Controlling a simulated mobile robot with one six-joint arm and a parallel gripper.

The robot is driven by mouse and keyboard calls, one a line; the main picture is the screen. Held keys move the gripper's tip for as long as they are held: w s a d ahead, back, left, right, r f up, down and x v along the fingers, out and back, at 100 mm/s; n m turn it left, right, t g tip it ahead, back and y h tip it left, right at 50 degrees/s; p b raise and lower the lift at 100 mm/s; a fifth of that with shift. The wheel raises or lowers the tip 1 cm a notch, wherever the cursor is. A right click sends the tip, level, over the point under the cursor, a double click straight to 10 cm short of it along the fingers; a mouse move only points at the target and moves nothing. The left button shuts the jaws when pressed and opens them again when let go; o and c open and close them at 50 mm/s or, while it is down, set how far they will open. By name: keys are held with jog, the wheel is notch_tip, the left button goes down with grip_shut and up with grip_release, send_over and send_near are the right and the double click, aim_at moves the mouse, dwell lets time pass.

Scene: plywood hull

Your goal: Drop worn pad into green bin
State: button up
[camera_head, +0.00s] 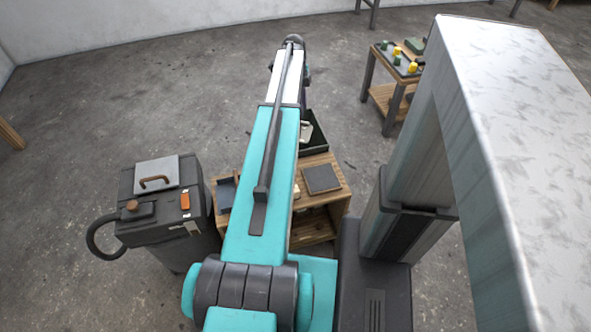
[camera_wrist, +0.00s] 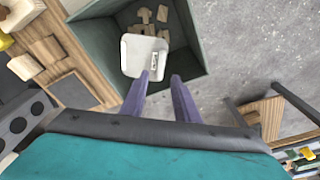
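The green bin (camera_wrist: 187,75) is open-topped and lies below my gripper in the wrist view. In the head view the bin (camera_head: 318,146) stands at the far end of the wooden cart, partly hidden by my arm. A pale, rounded pad (camera_wrist: 145,55) with a small label appears inside the bin's outline, over its left wall; I cannot tell if it touches the bin. A pale piece, apparently this pad (camera_head: 306,131), also shows there in the head view. My gripper (camera_wrist: 163,77) has its two fingers apart, with the pad just beyond the tips and none visibly clamped.
Several tan pieces (camera_wrist: 150,20) lie on the bin's floor. The wooden cart (camera_head: 324,201) carries a dark square plate (camera_head: 321,179). A dark cabinet (camera_head: 165,215) with a hose stands left. A second wooden table (camera_head: 385,98) with small parts stands right. Grey floor is clear beyond.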

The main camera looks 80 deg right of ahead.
jog(key=shift+r, duration=0.15)
jog(key=shift+w+r, duration=0.1)
jog(key=shift+r, duration=0.15)
notch_tip(320, 180, up, 13)
jog(key=w+p, duration=0.1)
jog(key=shift+w, duration=0.2)
dwell(0.4)
jog(key=shift+d, duration=0.1)
dwell(0.6)
